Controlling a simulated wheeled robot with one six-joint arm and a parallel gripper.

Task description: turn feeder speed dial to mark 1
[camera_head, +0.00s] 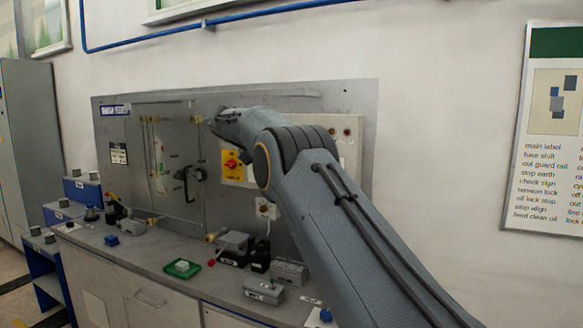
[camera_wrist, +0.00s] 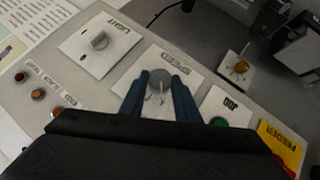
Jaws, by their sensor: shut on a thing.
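The feeder speed dial (camera_wrist: 160,84) is a grey round knob with a pale pointer line, on a white plate marked SPEED in the wrist view. My gripper (camera_wrist: 159,92) has its two blue fingers on either side of the knob, shut on it. Which mark the pointer stands at is too small to read. In the head view my arm reaches to the panel on the wall and hides the dial and the fingertips.
Left of the dial in the wrist view is a LIGHT knob (camera_wrist: 99,40). Right of it are a green JOG button (camera_wrist: 219,122) and a yellow FEEDER plate (camera_wrist: 280,146). Below the panel, the bench (camera_head: 150,262) holds a green tray (camera_head: 182,268) and several small devices.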

